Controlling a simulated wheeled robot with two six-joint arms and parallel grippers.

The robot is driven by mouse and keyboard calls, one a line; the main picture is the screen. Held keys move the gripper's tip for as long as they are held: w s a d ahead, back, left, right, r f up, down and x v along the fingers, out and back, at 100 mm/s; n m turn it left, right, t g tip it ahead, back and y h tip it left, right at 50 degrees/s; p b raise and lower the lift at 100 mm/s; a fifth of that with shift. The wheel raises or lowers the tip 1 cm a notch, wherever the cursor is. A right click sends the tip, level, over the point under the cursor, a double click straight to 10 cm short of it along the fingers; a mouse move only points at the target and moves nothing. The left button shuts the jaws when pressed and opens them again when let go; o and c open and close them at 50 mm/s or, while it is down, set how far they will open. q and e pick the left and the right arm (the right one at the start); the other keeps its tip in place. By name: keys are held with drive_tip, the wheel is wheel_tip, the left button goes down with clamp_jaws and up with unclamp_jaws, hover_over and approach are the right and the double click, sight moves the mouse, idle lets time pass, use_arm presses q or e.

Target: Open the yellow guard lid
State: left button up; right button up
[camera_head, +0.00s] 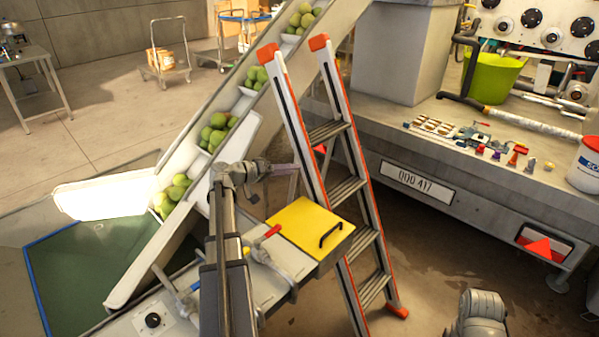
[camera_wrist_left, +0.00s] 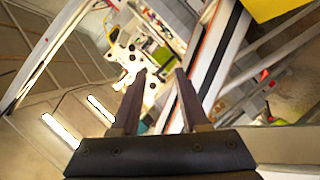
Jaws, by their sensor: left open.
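The yellow guard lid (camera_head: 297,222) lies flat and shut on top of a grey box at the end of the conveyor. A black handle (camera_head: 331,234) stands on its right side. A yellow patch, likely the lid (camera_wrist_left: 272,8), shows at the top right of the left wrist view. My left gripper (camera_head: 294,169) is above and behind the lid, apart from it, with its fingers pointing right toward the ladder. In the left wrist view its two fingers (camera_wrist_left: 160,72) are spread with nothing between them.
An orange-and-white stepladder (camera_head: 347,190) stands close behind and right of the lid. A conveyor with green fruit (camera_head: 213,130) rises behind my left arm. A red-handled clamp (camera_head: 266,237) sits left of the lid. The trailer bed (camera_head: 480,170) is at the right.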

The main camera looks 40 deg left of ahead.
use_arm(q)
drive_tip(key=shift+b+x, duration=0.3)
drive_tip(key=shift+x, duration=1.5)
drive_tip(key=shift+c, duration=0.3)
clamp_jaws()
drive_tip(key=shift+o, duration=0.3)
unclamp_jaws()
drive_tip(key=shift+s+a, duration=0.1)
drive_tip(key=p+v, duration=0.2)
drive_tip(key=v, duration=0.5)
drive_tip(key=shift+s, duration=0.35)
drive_tip(key=shift+a+r, duration=0.1)
